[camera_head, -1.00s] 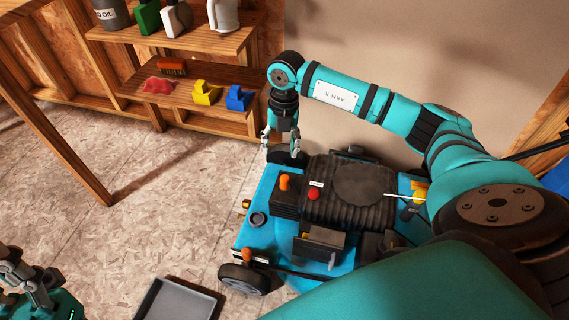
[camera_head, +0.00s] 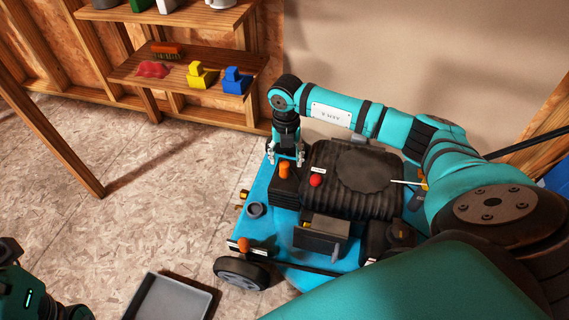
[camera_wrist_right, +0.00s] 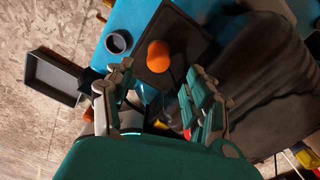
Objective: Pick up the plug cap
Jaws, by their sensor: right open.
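An orange cap (camera_head: 284,169), which I take to be the plug cap, stands upright on a black ribbed block at the left of the mower's engine. It also shows in the right wrist view (camera_wrist_right: 158,56), on a dark square top. My right gripper (camera_head: 286,158) points down close above and behind the cap, with its fingers spread. In the right wrist view my right gripper (camera_wrist_right: 157,82) is open and empty, and the cap is just beyond the fingertips, roughly centred between them. Contact cannot be made out. Of my left arm only a part shows at the lower left; its fingers are hidden.
The blue mower deck (camera_head: 262,190) carries a red button (camera_head: 316,180), a round grey filler neck (camera_head: 256,209) and a second orange knob (camera_head: 243,245). A grey tray (camera_head: 172,302) is on the floor at the front. Wooden shelves (camera_head: 187,82) hold brush, cloth and blocks.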

